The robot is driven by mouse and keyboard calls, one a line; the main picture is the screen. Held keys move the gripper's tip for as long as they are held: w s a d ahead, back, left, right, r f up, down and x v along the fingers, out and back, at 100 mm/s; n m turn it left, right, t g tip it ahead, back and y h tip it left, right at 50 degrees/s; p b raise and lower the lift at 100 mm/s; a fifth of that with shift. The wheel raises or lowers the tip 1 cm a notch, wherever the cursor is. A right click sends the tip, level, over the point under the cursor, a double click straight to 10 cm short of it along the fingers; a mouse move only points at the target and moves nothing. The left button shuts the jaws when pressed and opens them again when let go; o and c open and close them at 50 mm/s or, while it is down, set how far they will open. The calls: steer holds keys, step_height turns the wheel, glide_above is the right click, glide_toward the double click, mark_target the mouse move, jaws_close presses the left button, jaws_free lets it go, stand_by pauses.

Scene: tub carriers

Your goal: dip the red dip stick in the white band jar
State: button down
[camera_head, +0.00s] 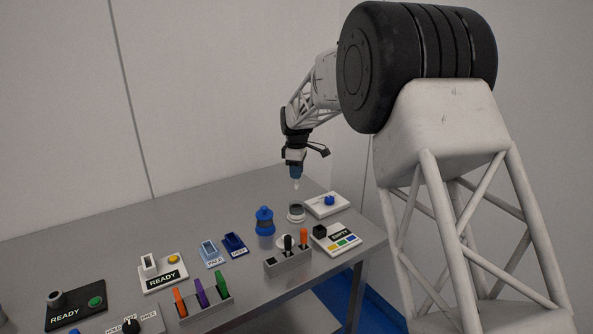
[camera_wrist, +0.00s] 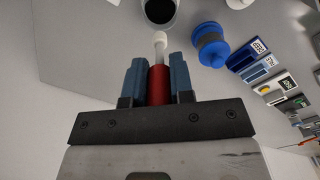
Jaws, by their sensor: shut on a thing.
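My gripper (camera_head: 295,172) is shut on the red dip stick and holds it over the far right part of the bench. In the wrist view the red handle (camera_wrist: 158,84) sits between my blue fingers, and its white tip (camera_wrist: 160,40) points away from the gripper. An open jar with a dark mouth and a pale body (camera_head: 296,217) stands below the tip in the head view, with a gap between them. The red handle is hidden by the fingers in the head view.
A blue-capped jar (camera_head: 264,222) stands just left of the open jar. A white box with a blue knob (camera_head: 328,203) is behind right. A grey rack with sticks (camera_head: 288,261) and a panel with coloured buttons (camera_head: 337,240) lie in front. The bench's back left is clear.

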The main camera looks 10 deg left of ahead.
mark_target(297, 188)
steer(key=shift+f, duration=2.9)
steer(key=shift+f, duration=2.5)
stand_by(2.6)
